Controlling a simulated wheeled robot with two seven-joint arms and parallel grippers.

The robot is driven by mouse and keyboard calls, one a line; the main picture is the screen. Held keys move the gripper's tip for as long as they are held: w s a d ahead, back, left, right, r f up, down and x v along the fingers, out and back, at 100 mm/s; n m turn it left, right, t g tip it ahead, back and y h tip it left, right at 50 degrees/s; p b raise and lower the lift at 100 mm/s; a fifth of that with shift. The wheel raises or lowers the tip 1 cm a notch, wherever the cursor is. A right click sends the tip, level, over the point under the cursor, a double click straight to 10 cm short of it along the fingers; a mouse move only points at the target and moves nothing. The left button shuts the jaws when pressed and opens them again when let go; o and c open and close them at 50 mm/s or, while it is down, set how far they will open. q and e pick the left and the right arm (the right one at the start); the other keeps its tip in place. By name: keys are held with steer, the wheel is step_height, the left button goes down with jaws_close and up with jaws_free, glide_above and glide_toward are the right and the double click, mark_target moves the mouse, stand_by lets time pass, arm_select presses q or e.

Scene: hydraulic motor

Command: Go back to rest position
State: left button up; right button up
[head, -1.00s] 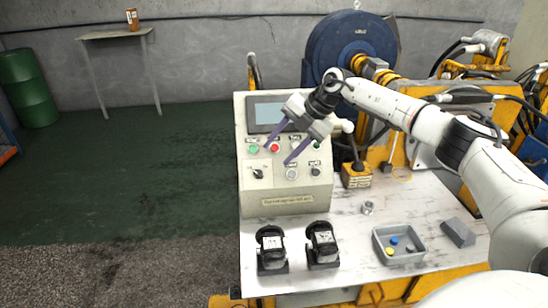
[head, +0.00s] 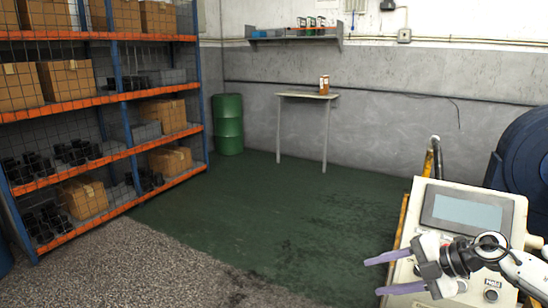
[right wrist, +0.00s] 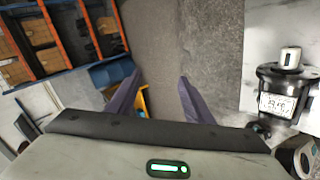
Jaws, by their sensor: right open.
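My right gripper (head: 385,275) is at the lower right of the head view, in front of the control panel (head: 470,215) with its grey screen. Its two purple fingers are apart, with nothing between them. In the right wrist view the open fingers (right wrist: 155,100) point over the floor. A black and silver motor part (right wrist: 285,88) stands on the pale table (right wrist: 285,25) to their right. My left gripper is in neither view now.
A tall shelf (head: 110,95) with cardboard boxes and black parts stands at the left. A green barrel (head: 228,125) and a small table (head: 308,96) stand by the back wall. A large blue wheel (head: 525,160) is at the right edge. The green floor (head: 255,215) is clear.

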steer(key=s+a+f+m+t+y, duration=0.2)
steer(key=s+a+f+m+t, duration=0.15)
steer(key=a, duration=0.55)
steer(key=s+a+f+m+t+y, duration=0.1)
steer(key=s+a+f+m+t, duration=0.3)
steer(key=a, duration=0.5)
steer(key=s+d+f+m+g+h, duration=0.2)
steer(key=s+f+m, duration=0.6)
steer(key=s, duration=0.4)
steer(key=s+d+f+m+g+h, duration=0.3)
steer(key=s+f+m+h, duration=0.4)
steer(key=s, duration=0.6)
step_height(320, 180, down, 3)
steer(key=shift+d+r+m, duration=0.2)
steer(key=shift+d+m, duration=0.25)
steer(key=shift+d, duration=0.45)
